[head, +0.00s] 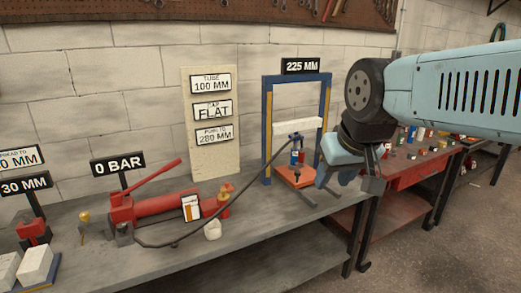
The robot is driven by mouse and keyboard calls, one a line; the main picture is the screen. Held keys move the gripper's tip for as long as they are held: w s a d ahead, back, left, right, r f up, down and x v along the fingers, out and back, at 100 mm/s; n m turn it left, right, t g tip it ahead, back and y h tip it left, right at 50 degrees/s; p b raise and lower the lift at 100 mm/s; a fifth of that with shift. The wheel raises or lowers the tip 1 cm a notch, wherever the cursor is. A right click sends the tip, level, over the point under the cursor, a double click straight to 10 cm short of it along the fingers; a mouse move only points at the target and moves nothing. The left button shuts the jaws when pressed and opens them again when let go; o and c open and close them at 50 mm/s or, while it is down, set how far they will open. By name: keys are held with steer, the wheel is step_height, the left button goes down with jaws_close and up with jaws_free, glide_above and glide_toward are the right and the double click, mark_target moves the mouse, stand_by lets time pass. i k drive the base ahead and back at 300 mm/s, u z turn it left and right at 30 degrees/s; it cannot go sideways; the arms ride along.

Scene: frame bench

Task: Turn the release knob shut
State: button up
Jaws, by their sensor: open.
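The red hand pump (155,206) lies on the grey bench with its red lever tilted up to the right. Its sign (118,163) reads 0 BAR. A small brass-coloured fitting (226,189) stands at the pump's right end; I cannot tell whether it is the release knob or how far any knob is turned. A yellow-topped piece (85,217) stands just left of the pump. My gripper (354,182) hangs open at the right, beside the press frame and well away from the pump. Its fingers are partly hidden by the wrist.
A blue press frame (267,130) under a 225 MM sign holds a small cylinder (297,152). A black hose (235,205) crosses the bench between pump and press. White blocks (36,262) lie at the left front. A red workbench (420,172) stands behind my arm.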

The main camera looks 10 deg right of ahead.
mark_target(122, 227)
steer(key=u, duration=1.45)
steer(key=k, duration=0.5)
steer(key=u, duration=0.05)
steer(key=i, duration=1.6)
steer(key=z, duration=0.4)
